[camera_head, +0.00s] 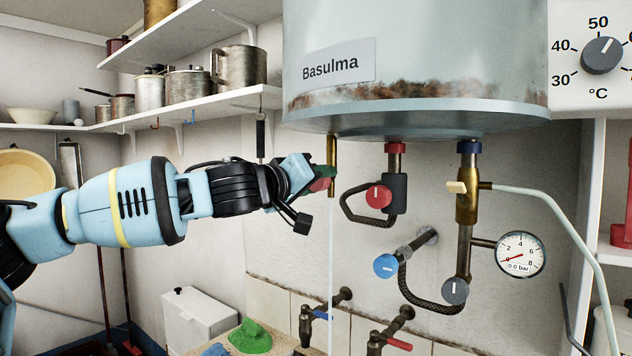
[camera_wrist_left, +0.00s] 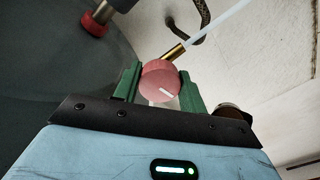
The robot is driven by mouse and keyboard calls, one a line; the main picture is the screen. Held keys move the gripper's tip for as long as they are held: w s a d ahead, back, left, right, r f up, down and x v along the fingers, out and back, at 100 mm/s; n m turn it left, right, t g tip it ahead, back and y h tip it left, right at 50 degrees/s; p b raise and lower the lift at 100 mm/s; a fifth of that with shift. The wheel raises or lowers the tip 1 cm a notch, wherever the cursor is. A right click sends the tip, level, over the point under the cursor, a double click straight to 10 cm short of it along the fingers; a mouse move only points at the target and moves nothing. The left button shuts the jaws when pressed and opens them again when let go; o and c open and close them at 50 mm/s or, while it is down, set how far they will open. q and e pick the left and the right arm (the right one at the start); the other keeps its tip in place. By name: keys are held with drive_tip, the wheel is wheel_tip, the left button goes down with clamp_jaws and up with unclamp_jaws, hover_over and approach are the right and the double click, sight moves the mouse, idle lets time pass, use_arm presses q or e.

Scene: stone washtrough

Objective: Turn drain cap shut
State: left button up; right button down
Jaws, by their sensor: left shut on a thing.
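The drain cap (camera_head: 320,184) is a pinkish-red round knob on the short brass drain pipe (camera_head: 332,151) under the tank. In the left wrist view the cap (camera_wrist_left: 160,79) sits between my green fingers, with a white line on its face slanting to the lower right. My left gripper (camera_head: 324,179) reaches in from the left and is shut on the cap. A thin pale stream (camera_head: 331,260) runs down from the pipe's lower end. It also shows in the left wrist view (camera_wrist_left: 218,23). My right gripper is not in view.
The tank (camera_head: 420,60), labelled Basulma, hangs close above my gripper. To the right are a red knob (camera_head: 379,196), a blue knob (camera_head: 386,266), a grey knob (camera_head: 455,291) and a pressure gauge (camera_head: 521,254) reading 0.0 bar. Taps (camera_head: 306,325) stand below.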

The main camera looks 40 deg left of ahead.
use_arm(q)
drive_tip(key=m, duration=0.8)
drive_tip(key=shift+m, duration=0.4)
drive_tip(key=m, duration=0.5)
drive_tip(key=shift+a, duration=0.15)
drive_tip(key=m, duration=0.3)
drive_tip(key=shift+m+p, duration=0.3)
drive_tip(key=shift+p, duration=0.05)
drive_tip(key=shift+m, duration=1.1)
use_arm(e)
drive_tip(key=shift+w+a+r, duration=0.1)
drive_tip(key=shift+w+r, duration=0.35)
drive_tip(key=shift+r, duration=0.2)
